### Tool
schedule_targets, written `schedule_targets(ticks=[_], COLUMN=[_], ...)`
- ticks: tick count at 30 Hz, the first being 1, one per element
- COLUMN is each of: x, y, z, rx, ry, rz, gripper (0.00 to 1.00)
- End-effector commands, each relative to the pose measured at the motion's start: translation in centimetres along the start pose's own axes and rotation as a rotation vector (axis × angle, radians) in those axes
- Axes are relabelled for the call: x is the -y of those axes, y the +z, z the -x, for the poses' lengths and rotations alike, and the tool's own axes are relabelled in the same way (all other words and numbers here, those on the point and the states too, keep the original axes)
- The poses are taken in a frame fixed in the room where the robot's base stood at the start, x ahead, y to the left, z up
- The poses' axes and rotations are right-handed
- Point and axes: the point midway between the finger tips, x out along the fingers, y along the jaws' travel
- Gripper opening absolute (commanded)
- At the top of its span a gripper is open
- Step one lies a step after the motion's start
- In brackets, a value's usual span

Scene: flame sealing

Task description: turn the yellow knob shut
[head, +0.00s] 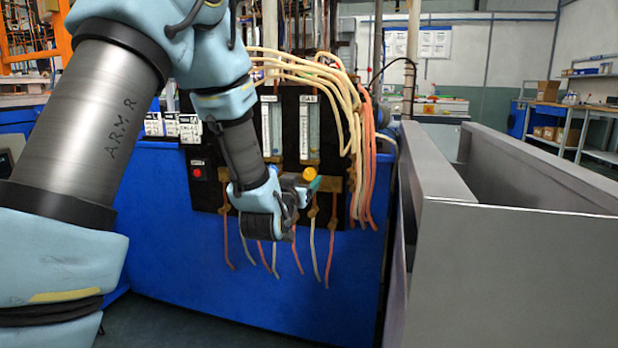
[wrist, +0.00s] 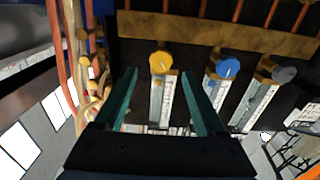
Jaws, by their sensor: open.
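The yellow knob (wrist: 161,61) shows in the wrist view, on a fitting at the end of a clear flow tube. It lies between and just beyond the tips of my open gripper (wrist: 159,73), whose two teal fingers stand one on each side. I cannot tell whether a finger touches it. In the head view, the yellow knob (head: 309,174) shows just past my gripper (head: 305,184), which partly hides the panel there. A faint pale mark shows on the knob's face, but its turn is hard to read.
A blue knob (wrist: 228,67) and a grey knob (wrist: 284,74) sit beside the yellow one in the wrist view. In the head view, hoses (head: 340,95) hang over the black panel, with a red button (head: 197,172) at left. A grey bin (head: 510,250) stands close at right.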

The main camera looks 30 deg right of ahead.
Motion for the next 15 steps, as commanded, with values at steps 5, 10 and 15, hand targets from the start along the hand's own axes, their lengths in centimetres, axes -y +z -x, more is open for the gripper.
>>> schedule_targets(ticks=[5, 10, 15], x=[0.0, 0.1, 0.1], y=[0.1, 0.1, 0.1], z=[-3.1, -4.7, -5.2], rx=[-0.001, 0.0, 0.002], ry=[-0.001, -0.001, -0.001], rz=[0.0, 0.0, -0.001], gripper=[0.72, 0.72, 0.72])
